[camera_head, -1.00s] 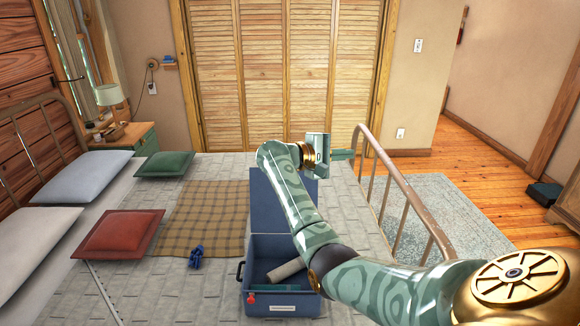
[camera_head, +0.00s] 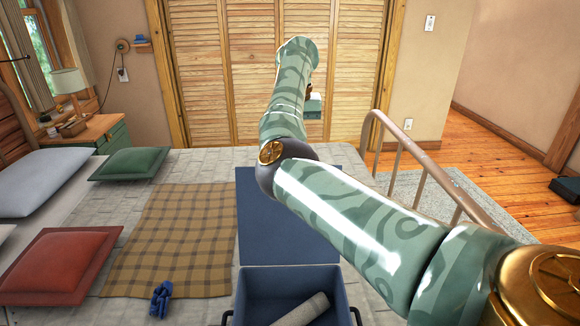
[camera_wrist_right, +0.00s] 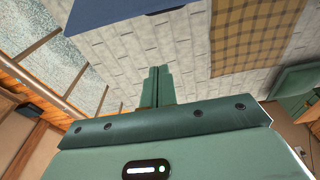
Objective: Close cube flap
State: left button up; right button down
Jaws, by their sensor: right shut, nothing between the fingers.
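The blue box (camera_head: 290,283) stands on the bed at the bottom of the head view, its front cut off by the frame. Its flap (camera_head: 280,220) is open, extending back from the box's rear edge. My right arm covers the flap's right part. My right gripper (camera_head: 314,104) is beyond the flap's far end, mostly hidden behind my arm. In the right wrist view its fingers (camera_wrist_right: 160,75) are shut and empty over the bed's edge. A blue edge of the flap (camera_wrist_right: 115,12) shows at the top there, apart from the fingers. My left gripper is out of view.
A pale rolled item (camera_head: 304,310) lies in the box. A plaid blanket (camera_head: 180,235), a small blue object (camera_head: 160,298) and cushions lie to the left. Louvred doors (camera_head: 225,80) are behind.

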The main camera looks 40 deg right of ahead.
notch_tip(320, 180, down, 10)
jog(key=d+b, duration=0.1)
jog(key=b, duration=0.2)
pick_arm(q)
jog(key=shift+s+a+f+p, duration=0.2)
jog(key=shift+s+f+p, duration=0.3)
jog(key=shift+p, duration=0.5)
pick_arm(e)
jog(key=s+a, duration=0.1)
jog(key=s+a+r, duration=0.1)
jog(key=shift+a+r, duration=0.1)
jog(key=shift+a, duration=0.25)
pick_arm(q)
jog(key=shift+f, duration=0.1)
